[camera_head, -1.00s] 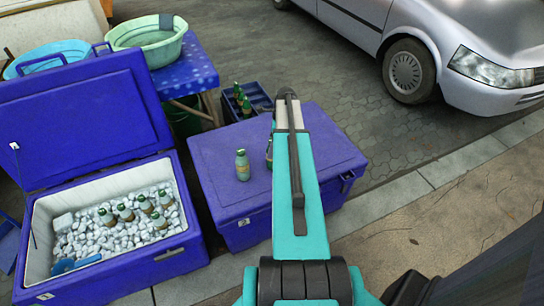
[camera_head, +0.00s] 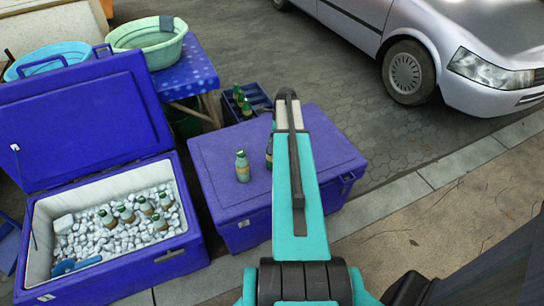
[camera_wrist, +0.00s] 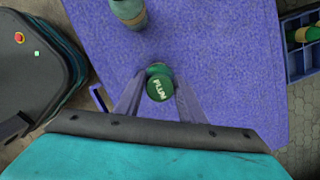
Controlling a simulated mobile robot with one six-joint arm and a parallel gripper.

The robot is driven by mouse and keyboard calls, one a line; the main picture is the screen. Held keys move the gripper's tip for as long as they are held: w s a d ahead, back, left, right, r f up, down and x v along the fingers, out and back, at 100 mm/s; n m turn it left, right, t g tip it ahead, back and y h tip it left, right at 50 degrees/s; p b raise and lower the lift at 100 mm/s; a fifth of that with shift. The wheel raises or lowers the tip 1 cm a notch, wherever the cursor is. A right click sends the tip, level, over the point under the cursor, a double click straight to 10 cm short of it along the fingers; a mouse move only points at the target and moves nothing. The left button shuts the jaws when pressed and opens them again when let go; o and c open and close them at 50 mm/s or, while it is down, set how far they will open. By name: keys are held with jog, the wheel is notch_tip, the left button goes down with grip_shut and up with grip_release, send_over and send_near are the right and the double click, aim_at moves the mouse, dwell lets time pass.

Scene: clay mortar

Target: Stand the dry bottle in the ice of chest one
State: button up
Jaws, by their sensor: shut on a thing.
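My gripper (camera_wrist: 158,92) is shut on a green-capped bottle (camera_wrist: 159,70), seen from above in the wrist view. In the head view this bottle (camera_head: 269,153) shows as a dark sliver beside my arm, which hides the fingers. It is upright over the closed blue chest's lid (camera_head: 215,150); I cannot tell whether it touches the lid. A second, paler bottle (camera_head: 243,168) stands upright on that lid, left of the held one. The open blue chest (camera_head: 165,267) on the left holds ice (camera_head: 85,235) with several bottles in it. I cannot read which chest is one.
The open chest's raised lid (camera_head: 75,120) stands behind its ice. A blue scoop (camera_head: 75,266) lies at the ice's front left. A crate with bottles (camera_head: 258,93) and a table with a green basin (camera_head: 165,50) stand behind. A silver car (camera_head: 440,50) is at right.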

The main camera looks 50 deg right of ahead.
jog(key=shift+r+p, duration=5.8)
jog(key=shift+r, duration=3.35)
jog(key=w+a+r+n+b, duration=0.1)
jog(key=w+a+r+n, duration=0.2)
jog(key=a, duration=0.4)
jog(key=w+a+r+n+g, duration=0.1)
jog(key=w+a+n, duration=0.25)
jog(key=a, duration=0.35)
jog(key=w+a+r+n+b, duration=0.1)
jog(key=w+a+r+n, duration=0.15)
jog(key=w+a, duration=0.35)
jog(key=a+r+n, duration=0.2)
jog(key=a+n, duration=0.1)
jog(key=a, duration=0.5)
jog(key=a+r+n+g, duration=0.1)
jog(key=a+r+n, duration=0.2)
jog(key=a, duration=0.6)
jog(key=a+r+n+g+b, duration=0.1)
jog(key=a+r+n, duration=0.1)
jog(key=a, duration=0.7)
jog(key=shift+w+a+r+n, duration=0.1)
jog(key=shift+a+r+n, duration=0.15)
jog(key=shift+n, duration=0.35)
